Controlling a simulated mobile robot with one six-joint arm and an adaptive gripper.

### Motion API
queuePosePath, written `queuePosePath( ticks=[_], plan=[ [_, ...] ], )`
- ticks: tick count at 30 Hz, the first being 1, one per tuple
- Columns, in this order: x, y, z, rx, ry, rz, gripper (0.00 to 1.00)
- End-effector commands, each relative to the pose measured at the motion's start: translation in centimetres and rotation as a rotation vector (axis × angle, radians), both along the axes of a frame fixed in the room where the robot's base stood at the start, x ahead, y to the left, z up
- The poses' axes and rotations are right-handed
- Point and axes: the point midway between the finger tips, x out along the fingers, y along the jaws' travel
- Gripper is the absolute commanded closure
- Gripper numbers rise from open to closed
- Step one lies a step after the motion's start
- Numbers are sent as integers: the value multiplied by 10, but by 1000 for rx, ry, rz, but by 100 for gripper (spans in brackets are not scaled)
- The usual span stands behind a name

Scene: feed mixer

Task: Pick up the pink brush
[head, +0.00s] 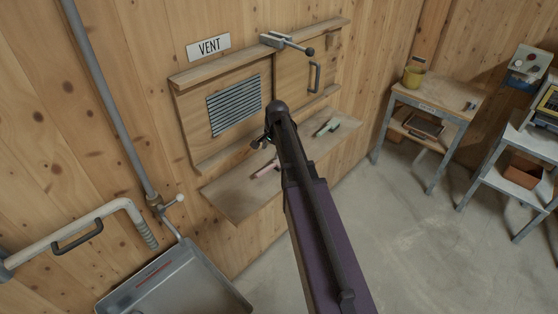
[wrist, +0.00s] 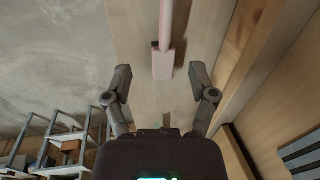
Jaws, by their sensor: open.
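The pink brush (head: 267,168) lies on the wooden shelf (head: 229,197) below the vent, partly hidden by my arm in the head view. In the wrist view the pink brush (wrist: 163,62) shows at the top middle, its thin handle running up out of the frame and its block-shaped end toward my gripper. My gripper (wrist: 161,76) is open, with one finger to each side of the brush's line and nothing held. In the head view my gripper (head: 262,141) is mostly hidden by my own arm, close above the shelf.
A green brush-like item (head: 328,127) lies on the same shelf, farther right. The vent panel (head: 234,104) and its wooden wall stand behind the shelf. A metal basin (head: 175,285) sits at lower left.

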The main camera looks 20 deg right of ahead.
Motion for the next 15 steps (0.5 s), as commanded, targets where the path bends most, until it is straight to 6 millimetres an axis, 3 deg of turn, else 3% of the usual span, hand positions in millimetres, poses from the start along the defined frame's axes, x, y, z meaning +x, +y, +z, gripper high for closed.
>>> queuePosePath(
  ticks=[4,15],
  plan=[
    [14,-16,6,15,-8,-79,26],
    [15,-17,5,18,-9,-94,26]
  ],
)
